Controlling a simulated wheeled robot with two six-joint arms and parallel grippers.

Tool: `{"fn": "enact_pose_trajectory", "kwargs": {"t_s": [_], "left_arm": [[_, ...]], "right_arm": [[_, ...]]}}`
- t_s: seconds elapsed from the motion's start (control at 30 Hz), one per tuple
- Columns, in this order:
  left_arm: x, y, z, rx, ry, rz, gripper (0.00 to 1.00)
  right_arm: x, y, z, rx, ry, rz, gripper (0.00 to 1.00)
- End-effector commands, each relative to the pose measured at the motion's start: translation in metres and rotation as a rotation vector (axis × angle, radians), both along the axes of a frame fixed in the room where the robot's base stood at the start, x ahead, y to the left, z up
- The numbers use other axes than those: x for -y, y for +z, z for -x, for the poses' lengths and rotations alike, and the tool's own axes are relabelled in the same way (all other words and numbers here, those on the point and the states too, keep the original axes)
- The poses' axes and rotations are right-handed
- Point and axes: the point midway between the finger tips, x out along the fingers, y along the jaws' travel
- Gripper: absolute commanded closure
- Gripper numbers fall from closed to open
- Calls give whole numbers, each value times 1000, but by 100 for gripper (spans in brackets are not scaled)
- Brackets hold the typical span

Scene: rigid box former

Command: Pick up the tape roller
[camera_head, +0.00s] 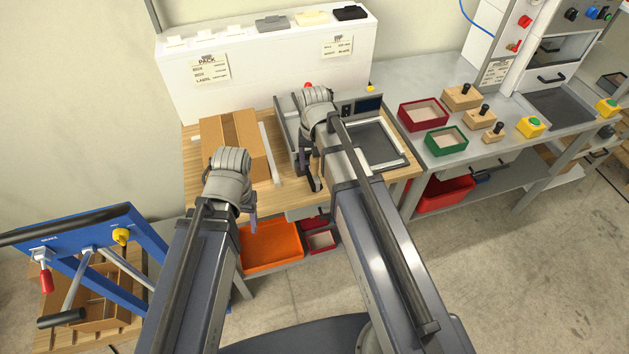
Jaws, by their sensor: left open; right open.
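I cannot tell for certain which object is the tape roller. I see nothing held in either.
A brown cardboard box (240,139) lies on the wooden table (192,190). A framed dark plate (371,143) is at its right. Red (422,113) and green (446,141) trays stand on the grey bench. An orange bin (271,246) sits below the table.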

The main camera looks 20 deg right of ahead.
Motion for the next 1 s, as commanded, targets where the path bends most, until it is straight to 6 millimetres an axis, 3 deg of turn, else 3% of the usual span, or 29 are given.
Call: {"fn": "enact_pose_trajectory", "kwargs": {"t_s": [0.03, 0.3, 0.9, 1.0], "left_arm": [[0, -9, 0, 0, 0, 0, 37], [0, -7, 0, 0, 0, 0, 37], [0, -8, 0, 0, 0, 0, 37], [0, -8, 0, 0, 0, 0, 37]], "right_arm": [[0, -9, 0, 0, 0, 0, 34], [0, -7, 0, 0, 0, 0, 34], [0, -7, 0, 0, 0, 0, 100], [0, -7, 0, 0, 0, 0, 100]]}}
